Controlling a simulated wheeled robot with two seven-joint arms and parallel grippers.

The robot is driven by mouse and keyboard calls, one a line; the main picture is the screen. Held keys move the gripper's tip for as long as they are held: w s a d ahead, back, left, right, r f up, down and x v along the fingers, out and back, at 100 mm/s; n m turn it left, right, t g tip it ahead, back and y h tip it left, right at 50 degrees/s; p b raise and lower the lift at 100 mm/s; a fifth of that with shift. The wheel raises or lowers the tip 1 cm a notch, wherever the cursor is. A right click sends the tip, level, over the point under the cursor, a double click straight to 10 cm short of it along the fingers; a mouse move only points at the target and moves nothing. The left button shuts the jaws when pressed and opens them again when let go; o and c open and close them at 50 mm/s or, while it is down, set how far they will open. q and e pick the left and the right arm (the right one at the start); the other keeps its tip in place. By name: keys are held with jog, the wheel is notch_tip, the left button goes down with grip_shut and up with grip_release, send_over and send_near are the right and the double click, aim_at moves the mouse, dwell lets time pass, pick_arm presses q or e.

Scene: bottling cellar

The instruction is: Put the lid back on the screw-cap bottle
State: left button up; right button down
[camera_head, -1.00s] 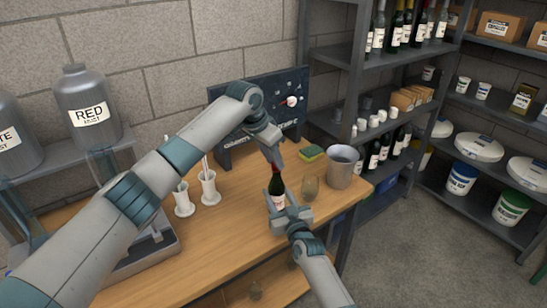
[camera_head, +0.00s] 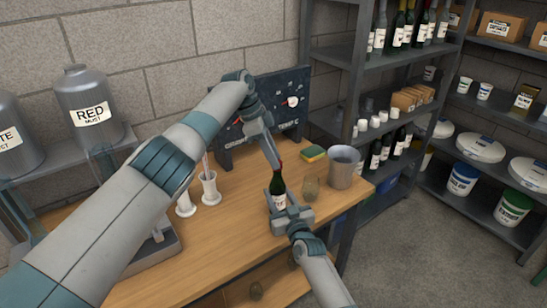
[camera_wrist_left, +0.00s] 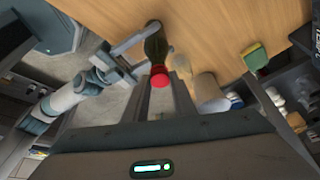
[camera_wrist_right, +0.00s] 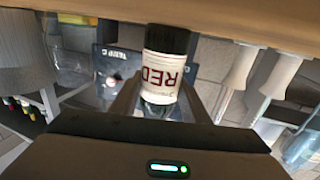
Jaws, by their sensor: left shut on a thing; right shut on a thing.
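The dark green screw-cap bottle (camera_head: 278,188) stands upright over the wooden table, with a label reading RED (camera_wrist_right: 165,68) in the right wrist view. My right gripper (camera_head: 287,208) is shut on its body from the front. My left gripper (camera_head: 275,163) is above it, pointing down, shut on the red lid (camera_wrist_left: 160,81). In the left wrist view the lid lies between the fingers, in line with the bottle neck (camera_wrist_left: 155,45). The lid is at the top of the neck; I cannot tell whether it is seated or threaded.
A glass (camera_head: 311,186) stands close right of the bottle, with a grey bucket (camera_head: 343,167) beyond it. A sponge (camera_head: 313,153) lies behind. White cylinders (camera_head: 210,188) stand to the left, and a dark panel (camera_head: 292,88) stands at the back. The front table is clear.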

pick_arm(q)
jog(key=shift+s+m, duration=0.15)
jog(key=shift+m, duration=0.35)
pick_arm(e)
jog(key=shift+f, duration=0.15)
pick_arm(q)
jog(key=o, duration=1)
jog(key=shift+s, duration=0.1)
pick_arm(e)
jog(key=shift+s, duration=0.1)
pick_arm(q)
jog(key=shift+r, duration=0.1)
jog(key=shift+r, duration=2.15)
jog(key=shift+o, duration=0.5)
jog(key=o, duration=0.4)
jog(key=shift+o, duration=0.2)
